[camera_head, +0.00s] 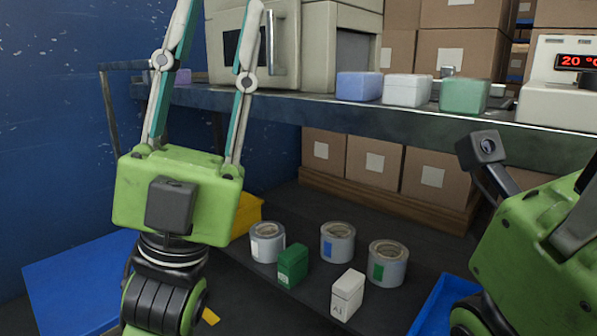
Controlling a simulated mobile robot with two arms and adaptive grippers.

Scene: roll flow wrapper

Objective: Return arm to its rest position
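My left gripper (224,6) points upward at the left, in front of the shelf. Its two long fingers stand apart, and I see nothing held between them. The fingertips reach the top edge of the picture, so their ends may be cut off. The green body of my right arm's end (535,245) shows at the right edge. Its fingers are not clearly visible, so I cannot tell whether it is open or holding something.
A shelf (330,112) crosses the view, bearing blue (358,86), white (407,90) and green (464,96) blocks and a device with a red display (575,62). Below stand rolls (338,242), a green box (293,266) and a white box (347,294). A blue wall is left.

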